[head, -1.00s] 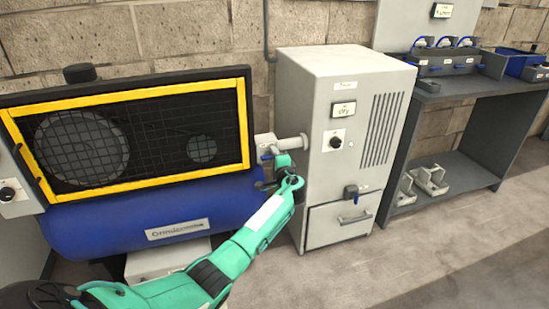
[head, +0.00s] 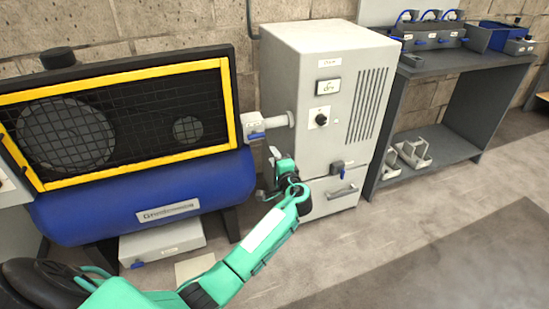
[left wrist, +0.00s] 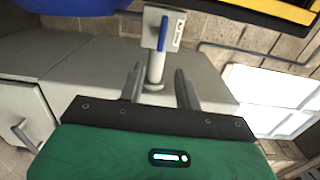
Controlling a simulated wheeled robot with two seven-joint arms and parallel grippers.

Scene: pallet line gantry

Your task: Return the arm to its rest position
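My left arm (head: 262,240), teal with a white strip, reaches in from the lower left in the head view. Its gripper (head: 268,182) is in front of the grey cabinet, below the valve (head: 253,126) with a blue handle on the short pipe. In the left wrist view the two fingers of the gripper (left wrist: 159,72) stand apart with nothing held. The valve (left wrist: 163,28) and its pipe show beyond the fingers, and I see no contact. My right gripper is not in view.
The blue compressor tank (head: 120,200) with a yellow-framed mesh guard stands left. The grey cabinet (head: 300,80) has a dial, a small display and a lower drawer (head: 335,195). A dark workbench (head: 470,68) stands right. The floor in front is clear.

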